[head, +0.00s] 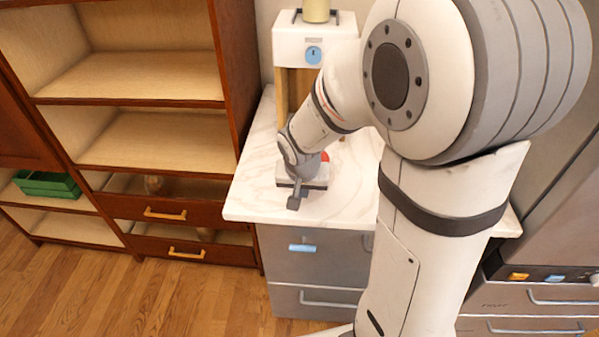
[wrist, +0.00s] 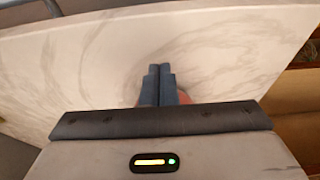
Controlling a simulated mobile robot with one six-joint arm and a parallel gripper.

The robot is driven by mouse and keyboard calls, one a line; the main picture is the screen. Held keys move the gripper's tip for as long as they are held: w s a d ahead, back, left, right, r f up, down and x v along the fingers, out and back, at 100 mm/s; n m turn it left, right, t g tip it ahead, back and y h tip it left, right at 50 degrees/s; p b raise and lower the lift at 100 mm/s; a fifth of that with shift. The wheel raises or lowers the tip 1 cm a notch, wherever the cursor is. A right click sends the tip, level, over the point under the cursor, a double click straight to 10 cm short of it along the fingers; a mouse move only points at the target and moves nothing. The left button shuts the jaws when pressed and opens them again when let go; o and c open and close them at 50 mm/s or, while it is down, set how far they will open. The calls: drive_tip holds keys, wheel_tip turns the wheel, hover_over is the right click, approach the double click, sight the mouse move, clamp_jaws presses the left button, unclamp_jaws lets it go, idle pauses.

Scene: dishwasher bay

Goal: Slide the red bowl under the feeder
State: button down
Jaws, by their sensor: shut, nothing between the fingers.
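The red bowl (head: 325,157) is mostly hidden behind my wrist in the head view; only a small red part shows. In the wrist view a sliver of red, likely the bowl (wrist: 184,97), shows just right of my fingers, above the gripper body. The feeder (head: 292,48) is a white box with a blue dial, standing at the back of the marble counter behind my gripper. My gripper (head: 294,203) is low over the counter, on the front side of the bowl. Its fingers (wrist: 158,70) are closed together and empty. Whether they touch the bowl is hidden.
The marble counter (head: 245,190) has bare room left of my gripper. Grey drawers (head: 305,270) are below it. An open wooden shelf (head: 140,140) stands at left, with a green crate (head: 47,184). My arm covers much of the counter's right side.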

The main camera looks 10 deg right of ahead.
drive_tip(key=shift+x, duration=0.95)
drive_tip(key=shift+w+d+r+p, duration=0.1)
drive_tip(key=shift+w+d+p, duration=0.1)
drive_tip(key=shift+w+p, duration=0.25)
drive_tip(key=shift+w+d+r+p, duration=0.1)
drive_tip(key=shift+w+d+p, duration=0.1)
drive_tip(key=shift+w, duration=0.5)
drive_tip(key=shift+w+d, duration=0.2)
drive_tip(key=shift+w, duration=0.5)
drive_tip(key=w+d, duration=0.2)
drive_tip(key=w, duration=0.3)
drive_tip(key=w+d+b, duration=0.1)
drive_tip(key=w, duration=0.5)
drive_tip(key=w+d, duration=0.2)
drive_tip(key=w, duration=0.4)
drive_tip(key=shift+w+d+f, duration=0.1)
drive_tip(key=shift+d+f, duration=0.05)
drive_tip(key=shift+d, duration=0.2)
